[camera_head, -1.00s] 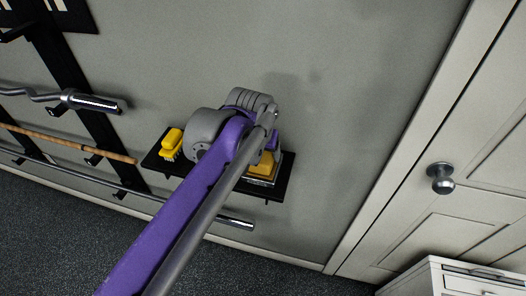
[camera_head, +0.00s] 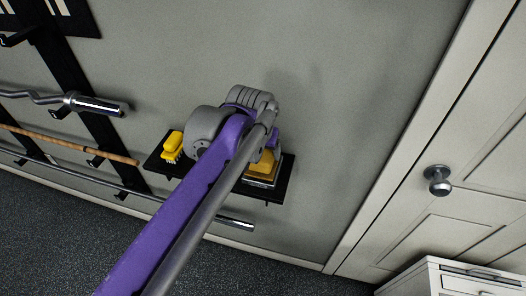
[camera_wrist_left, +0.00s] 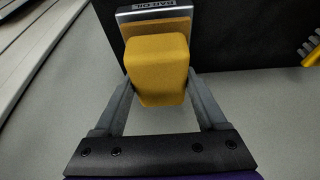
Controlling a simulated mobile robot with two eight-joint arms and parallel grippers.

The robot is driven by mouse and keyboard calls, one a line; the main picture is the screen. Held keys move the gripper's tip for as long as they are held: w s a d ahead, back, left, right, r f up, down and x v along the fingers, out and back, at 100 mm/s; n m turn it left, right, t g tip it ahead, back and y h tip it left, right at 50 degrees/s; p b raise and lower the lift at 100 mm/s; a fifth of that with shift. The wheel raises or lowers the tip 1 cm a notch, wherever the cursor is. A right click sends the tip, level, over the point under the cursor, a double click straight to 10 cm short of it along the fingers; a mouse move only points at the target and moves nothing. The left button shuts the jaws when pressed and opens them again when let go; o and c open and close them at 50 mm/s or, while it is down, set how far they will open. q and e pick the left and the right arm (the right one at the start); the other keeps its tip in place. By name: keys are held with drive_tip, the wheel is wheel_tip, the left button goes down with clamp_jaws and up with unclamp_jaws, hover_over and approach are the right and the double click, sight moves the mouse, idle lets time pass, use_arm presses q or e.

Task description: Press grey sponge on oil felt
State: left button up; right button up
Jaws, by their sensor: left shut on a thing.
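A yellow-orange sponge block (camera_wrist_left: 157,70) is between the fingers of my left gripper (camera_wrist_left: 160,85) in the left wrist view; no grey sponge shows. My left gripper is shut on this block. Just beyond the block is an orange-tan felt pad (camera_wrist_left: 183,24) in a silver tin (camera_wrist_left: 150,11) with "BAR OIL" lettering. The block overlaps the felt in the picture; whether they touch I cannot tell. In the head view the tin (camera_head: 262,181) sits on a black shelf, and my left arm hides the fingertips and most of the block. My right gripper is not in view.
The black wall shelf (camera_head: 283,187) also holds a yellow brush (camera_head: 172,146) at its left end. Bars on a wall rack (camera_head: 100,128) are to the left. A door with a round knob (camera_head: 437,180) and a white cabinet (camera_head: 440,278) are at right.

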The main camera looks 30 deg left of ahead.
sight(263, 150)
use_arm(q)
drive_tip(key=shift+r+p, duration=1.9)
drive_tip(key=shift+r, duration=0.7)
drive_tip(key=shift+f, duration=0.1)
